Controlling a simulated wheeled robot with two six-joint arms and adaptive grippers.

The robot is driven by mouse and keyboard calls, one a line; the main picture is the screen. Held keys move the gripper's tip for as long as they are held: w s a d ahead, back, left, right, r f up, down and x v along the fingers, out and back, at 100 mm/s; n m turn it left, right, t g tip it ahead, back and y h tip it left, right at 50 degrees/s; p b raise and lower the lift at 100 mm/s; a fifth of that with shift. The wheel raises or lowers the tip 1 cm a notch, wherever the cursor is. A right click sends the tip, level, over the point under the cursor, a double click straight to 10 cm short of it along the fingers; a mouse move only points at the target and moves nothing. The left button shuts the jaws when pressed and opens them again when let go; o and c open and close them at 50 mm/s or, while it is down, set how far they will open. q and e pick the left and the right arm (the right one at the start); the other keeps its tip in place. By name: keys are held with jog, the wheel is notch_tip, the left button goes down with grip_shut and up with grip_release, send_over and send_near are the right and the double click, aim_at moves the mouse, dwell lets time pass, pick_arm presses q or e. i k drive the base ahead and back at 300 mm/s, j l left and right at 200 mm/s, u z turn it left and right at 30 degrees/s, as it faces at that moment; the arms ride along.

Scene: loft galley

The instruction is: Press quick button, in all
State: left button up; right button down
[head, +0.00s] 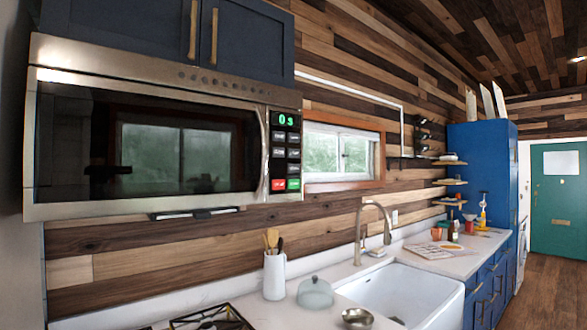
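A steel microwave (152,82) hangs on the wood-plank wall at the left, with its dark glass door shut. Its black control panel (286,153) is at the right end of its front. The green display (286,119) on the panel appears to read 03. Below it are rows of small grey buttons (279,152). A red button (279,184) and a green button (293,184) sit at the bottom. The labels are too small to read, so I cannot tell which is the quick button. Neither of my grippers is in view.
Dark blue cabinets (160,32) are above the microwave. Below it, the white counter holds a utensil crock (274,276), a glass dome (315,293) and a metal bowl (357,318). A stove grate (212,318) is at the bottom left. A tall faucet (358,235) stands by the white sink (405,292).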

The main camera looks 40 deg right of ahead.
aim_at(292, 168)
jog(key=l+u, duration=0.25)
jog(key=l, duration=0.65)
jog(key=k+l+u, duration=0.1)
jog(key=l+u, duration=0.2)
jog(key=l, duration=0.6)
